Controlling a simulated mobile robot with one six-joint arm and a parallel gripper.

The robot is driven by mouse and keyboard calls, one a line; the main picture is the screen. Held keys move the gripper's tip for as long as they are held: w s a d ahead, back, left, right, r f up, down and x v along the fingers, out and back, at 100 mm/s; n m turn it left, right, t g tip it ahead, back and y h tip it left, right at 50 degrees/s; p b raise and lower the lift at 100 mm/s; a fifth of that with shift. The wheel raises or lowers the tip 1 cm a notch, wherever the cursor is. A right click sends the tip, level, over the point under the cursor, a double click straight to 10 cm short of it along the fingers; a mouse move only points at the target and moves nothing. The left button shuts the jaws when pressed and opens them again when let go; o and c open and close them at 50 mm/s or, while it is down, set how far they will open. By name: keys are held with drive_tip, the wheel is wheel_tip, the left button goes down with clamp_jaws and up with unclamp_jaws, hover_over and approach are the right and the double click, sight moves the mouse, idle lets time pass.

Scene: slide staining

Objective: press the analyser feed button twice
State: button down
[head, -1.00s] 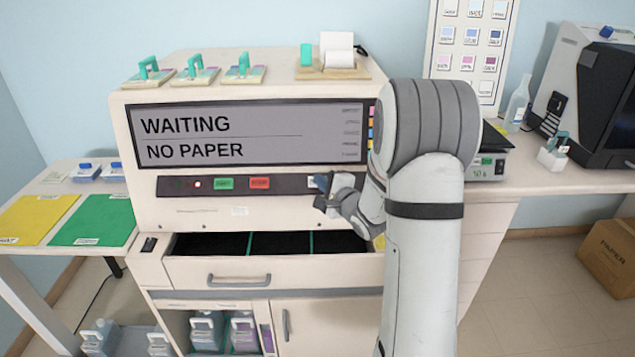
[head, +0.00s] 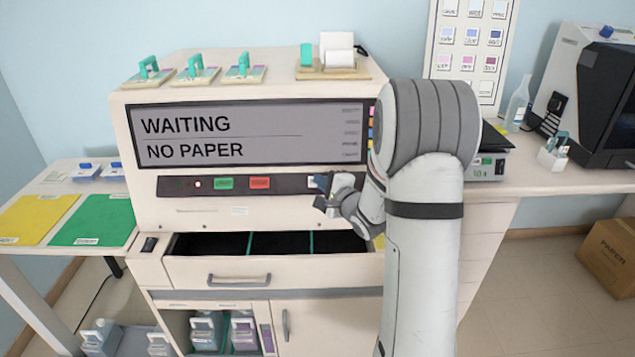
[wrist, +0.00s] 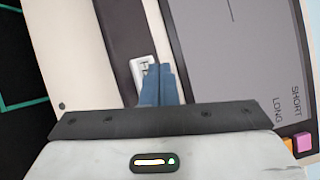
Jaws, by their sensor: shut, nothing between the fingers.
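The analyser (head: 150,205) is a cream cabinet. Its screen (head: 250,134) reads WAITING and NO PAPER.
An open drawer (head: 218,279) with dark compartments juts out below my gripper. A cardboard box (head: 610,258) lies on the floor at right.

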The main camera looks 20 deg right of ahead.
drive_tip(key=shift+w+d+f, duration=0.1)
drive_tip(key=shift+w+f, duration=0.15)
drive_tip(key=shift+w+f, duration=0.25)
idle(0.7)
drive_tip(key=shift+s+r, duration=0.55)
idle(0.3)
drive_tip(key=s+r+p, duration=0.1)
drive_tip(key=s+a+r+p, duration=0.1)
drive_tip(key=s+r+p, duration=0.1)
drive_tip(key=shift+s+r, duration=0.25)
idle(2.6)
